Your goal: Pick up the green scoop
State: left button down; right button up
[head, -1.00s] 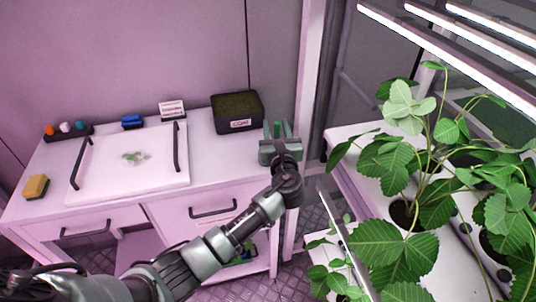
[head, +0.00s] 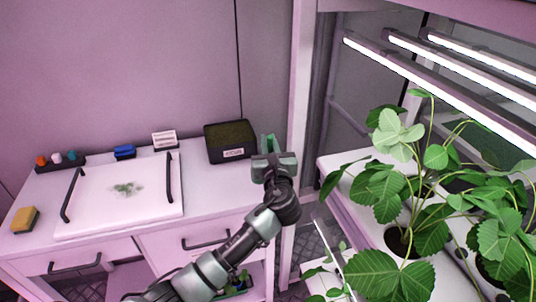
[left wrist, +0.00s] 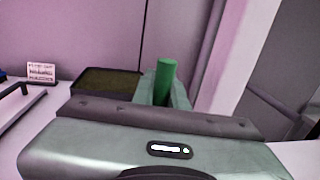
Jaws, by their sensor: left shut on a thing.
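The green scoop shows as an upright green handle (left wrist: 165,82) in the left wrist view. My left gripper (head: 268,143) is shut on it, with a grey-green finger on either side of the handle. In the head view only a sliver of green shows between the fingers. The rest of the scoop is hidden behind the gripper. The gripper is at the right end of the white bench, just right of the dark coir box. My right gripper is not in view.
The coir box (head: 231,142) stands close on the left. A white board (head: 110,205) with dark handles and a green smudge lies on the bench (head: 215,190). A yellow sponge (head: 25,219) is far left. A white post and leafy plants (head: 390,190) are on the right.

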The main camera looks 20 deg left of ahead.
pick_arm(q)
notch_tip(320, 180, up, 15)
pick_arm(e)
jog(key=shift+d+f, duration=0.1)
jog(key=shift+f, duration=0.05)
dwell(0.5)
